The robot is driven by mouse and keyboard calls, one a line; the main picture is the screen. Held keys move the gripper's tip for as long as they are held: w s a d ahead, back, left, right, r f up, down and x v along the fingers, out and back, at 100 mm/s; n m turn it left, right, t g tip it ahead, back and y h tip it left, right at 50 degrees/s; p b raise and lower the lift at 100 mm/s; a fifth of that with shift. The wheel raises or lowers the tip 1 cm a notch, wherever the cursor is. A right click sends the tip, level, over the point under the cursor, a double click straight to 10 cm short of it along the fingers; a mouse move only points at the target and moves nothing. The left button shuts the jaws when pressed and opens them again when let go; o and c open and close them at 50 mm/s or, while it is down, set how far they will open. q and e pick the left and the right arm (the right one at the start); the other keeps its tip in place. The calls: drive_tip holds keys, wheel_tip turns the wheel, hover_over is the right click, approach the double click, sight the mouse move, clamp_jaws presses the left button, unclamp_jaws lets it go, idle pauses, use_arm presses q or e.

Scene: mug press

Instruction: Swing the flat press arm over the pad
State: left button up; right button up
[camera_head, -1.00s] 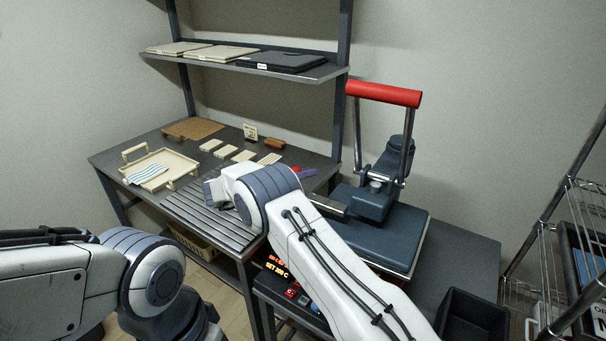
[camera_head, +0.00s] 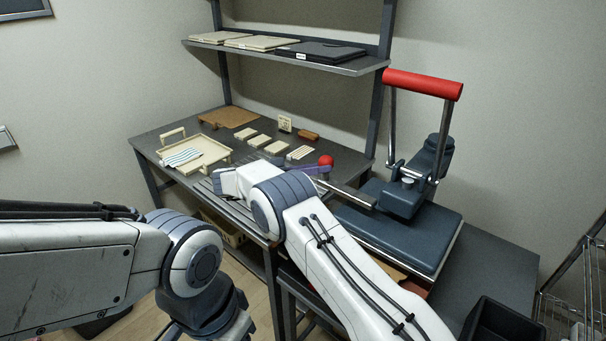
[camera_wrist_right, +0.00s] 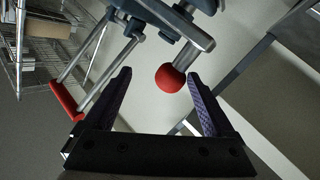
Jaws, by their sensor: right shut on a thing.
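The press stands right of centre in the head view. A flat dark blue-grey slab (camera_head: 415,238) lies under its block (camera_head: 405,196), and a red-gripped lever (camera_head: 423,84) stands upright above. A metal bar (camera_head: 347,194) reaches left from the block toward a red ball knob (camera_head: 325,160). In the right wrist view the knob (camera_wrist_right: 170,78) sits between the purple fingers of my right gripper (camera_wrist_right: 160,82), which is shut on it. In the head view my right wrist partly hides these fingers. I cannot tell the pad apart from the slab. My left gripper is out of view.
A slatted table left of the press holds a cream tray (camera_head: 221,149) with a striped cloth, several small pale blocks and a brown board (camera_head: 228,117). A shelf (camera_head: 345,68) hangs above. A black bin (camera_head: 500,325) and a wire rack (camera_head: 570,290) stand at lower right.

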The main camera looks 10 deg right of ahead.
drive_tip(key=a, duration=0.5)
drive_tip(key=shift+s+b, duration=0.25)
drive_tip(key=shift+b, duration=0.1)
drive_tip(key=shift+d, duration=0.1)
